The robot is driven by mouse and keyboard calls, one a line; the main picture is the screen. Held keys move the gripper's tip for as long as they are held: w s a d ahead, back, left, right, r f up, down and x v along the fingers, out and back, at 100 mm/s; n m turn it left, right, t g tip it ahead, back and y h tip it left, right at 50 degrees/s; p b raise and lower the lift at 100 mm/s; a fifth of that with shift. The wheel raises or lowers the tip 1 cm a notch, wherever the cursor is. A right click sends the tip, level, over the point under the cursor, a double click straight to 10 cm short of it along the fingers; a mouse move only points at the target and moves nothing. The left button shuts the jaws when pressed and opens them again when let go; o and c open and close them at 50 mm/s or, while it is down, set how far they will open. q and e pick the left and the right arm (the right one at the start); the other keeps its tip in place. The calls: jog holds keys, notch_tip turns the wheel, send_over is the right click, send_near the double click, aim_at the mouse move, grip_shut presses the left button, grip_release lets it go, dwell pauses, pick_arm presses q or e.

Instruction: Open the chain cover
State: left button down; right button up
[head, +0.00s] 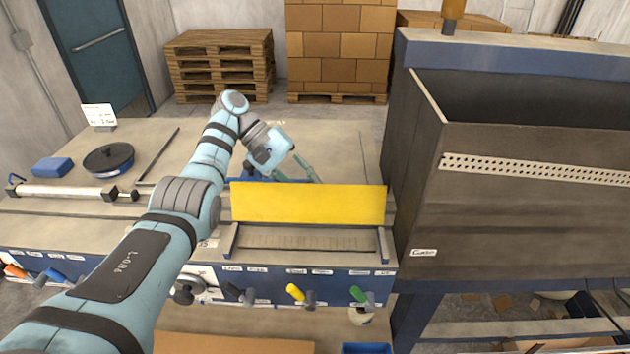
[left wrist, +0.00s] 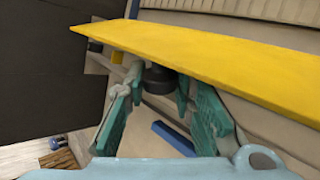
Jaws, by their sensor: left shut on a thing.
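The yellow chain cover (head: 308,204) stands raised along the back of its slot on the bench, its broad face toward the head camera. The slot (head: 305,242) below and in front of it is uncovered. My left gripper (head: 305,169) is behind the cover's upper edge, partly hidden by it. In the left wrist view the cover (left wrist: 215,68) spans the top as a yellow band. There the green fingers of my left gripper (left wrist: 160,88) are closed around a dark round knob (left wrist: 159,76) beneath the cover. My right gripper is in neither view.
A tall grey-brown metal bin (head: 530,200) stands close at the right of the cover. Several coloured handles (head: 297,293) stick out of the bench front. A black disc (head: 108,158), a blue block (head: 52,167) and a rod lie on the bench's left.

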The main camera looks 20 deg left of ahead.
pick_arm(q)
jog(key=shift+f, duration=0.1)
dwell(0.4)
jog(key=c, duration=1.4)
grip_release()
jog(key=shift+o, duration=0.2)
jog(key=shift+w, duration=0.15)
